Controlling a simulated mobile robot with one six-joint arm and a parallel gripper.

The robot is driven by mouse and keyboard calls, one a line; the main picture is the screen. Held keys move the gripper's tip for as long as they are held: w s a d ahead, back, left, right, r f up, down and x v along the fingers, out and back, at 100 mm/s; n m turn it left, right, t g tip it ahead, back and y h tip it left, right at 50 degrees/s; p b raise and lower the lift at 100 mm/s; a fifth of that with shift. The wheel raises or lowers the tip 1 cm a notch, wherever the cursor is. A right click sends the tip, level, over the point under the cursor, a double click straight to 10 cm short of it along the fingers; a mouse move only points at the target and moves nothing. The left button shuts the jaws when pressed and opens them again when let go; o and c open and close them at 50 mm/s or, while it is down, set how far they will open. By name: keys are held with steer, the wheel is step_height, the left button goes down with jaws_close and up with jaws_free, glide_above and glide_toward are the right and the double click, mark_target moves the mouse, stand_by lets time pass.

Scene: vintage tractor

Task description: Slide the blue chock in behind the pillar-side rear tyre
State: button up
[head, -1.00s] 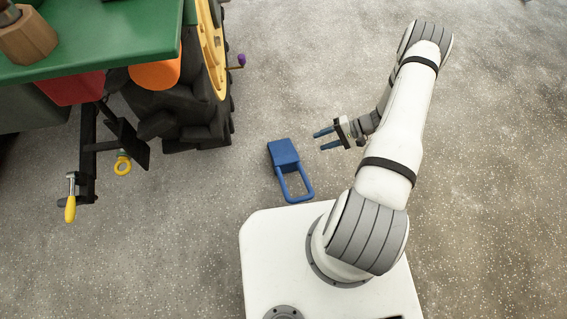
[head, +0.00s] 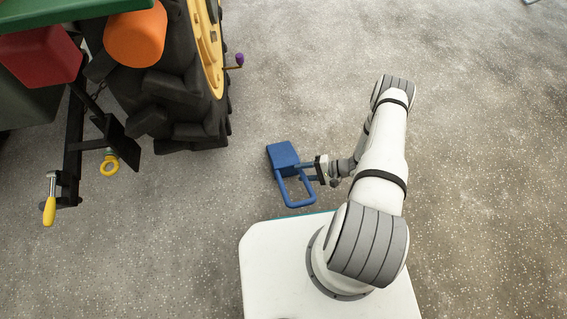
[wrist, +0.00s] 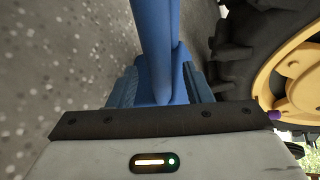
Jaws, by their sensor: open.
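The blue chock (head: 283,155) lies on the floor, a wedge block with a loop handle pointing toward my base. The black rear tyre (head: 185,118) with a yellow rim stands to its left, with bare floor between them. My gripper (head: 304,172) is open, its fingers reaching left over the chock's handle near the block. In the wrist view, a blue bar of the chock (wrist: 153,35) runs between my two fingers (wrist: 160,84). I cannot tell whether they touch it. The tyre also shows at right in the wrist view (wrist: 236,65).
A black hitch frame (head: 75,150) with a yellow-handled crank (head: 49,208) and a yellow ring (head: 109,164) hangs behind the tractor. A purple-tipped lever (head: 239,60) juts from the wheel. No pillar is identifiable.

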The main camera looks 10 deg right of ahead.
steer(key=shift+w+a+f, duration=0.1)
steer(key=shift+a+f, duration=0.05)
steer(key=shift+a, duration=0.35)
jaws_close()
stand_by(1.1)
